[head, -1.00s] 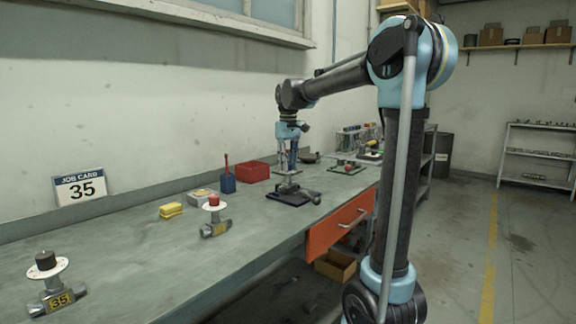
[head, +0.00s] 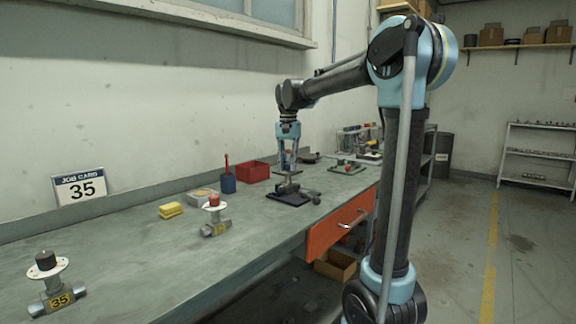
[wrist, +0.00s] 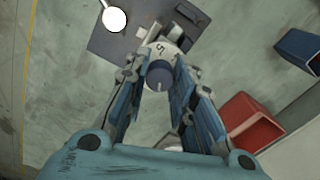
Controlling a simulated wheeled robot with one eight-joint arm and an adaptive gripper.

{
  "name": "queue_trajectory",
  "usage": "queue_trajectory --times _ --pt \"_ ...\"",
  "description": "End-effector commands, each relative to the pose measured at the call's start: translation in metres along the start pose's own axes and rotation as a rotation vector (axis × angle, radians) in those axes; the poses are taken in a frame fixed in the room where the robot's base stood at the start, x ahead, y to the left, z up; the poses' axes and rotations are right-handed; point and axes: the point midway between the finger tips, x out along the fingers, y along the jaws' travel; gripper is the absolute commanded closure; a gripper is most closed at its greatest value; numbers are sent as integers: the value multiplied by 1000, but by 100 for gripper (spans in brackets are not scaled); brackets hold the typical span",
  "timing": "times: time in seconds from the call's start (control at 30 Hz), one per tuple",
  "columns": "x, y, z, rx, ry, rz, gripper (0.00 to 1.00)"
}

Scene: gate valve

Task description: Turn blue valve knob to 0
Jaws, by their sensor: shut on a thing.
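The blue valve knob (wrist: 159,76) is a round grey-blue cap in the wrist view, with a short pale line pointing to the bottom of the picture. A pale dial (wrist: 162,49) with a "5" shows beyond it; the rest of the dial is hidden. My gripper (wrist: 158,70) is shut on the knob, a finger on each side. In the head view my gripper (head: 288,146) points down over the valve, which stands on a dark base plate (head: 274,195). The knob is mostly hidden there.
A red-knobbed valve (head: 215,226), a yellow sponge (head: 171,210) and a black-knobbed valve (head: 52,298) are nearer. A job card reading 35 (head: 80,187) leans at the wall.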

Motion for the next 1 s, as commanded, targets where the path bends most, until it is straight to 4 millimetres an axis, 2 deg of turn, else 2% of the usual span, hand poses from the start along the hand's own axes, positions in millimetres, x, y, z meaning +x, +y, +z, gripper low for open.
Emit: queue_trajectory --times 0.3,1.0 --pt "0 1 0 256 0 1 100" --pt "0 1 0 722 0 1 100"
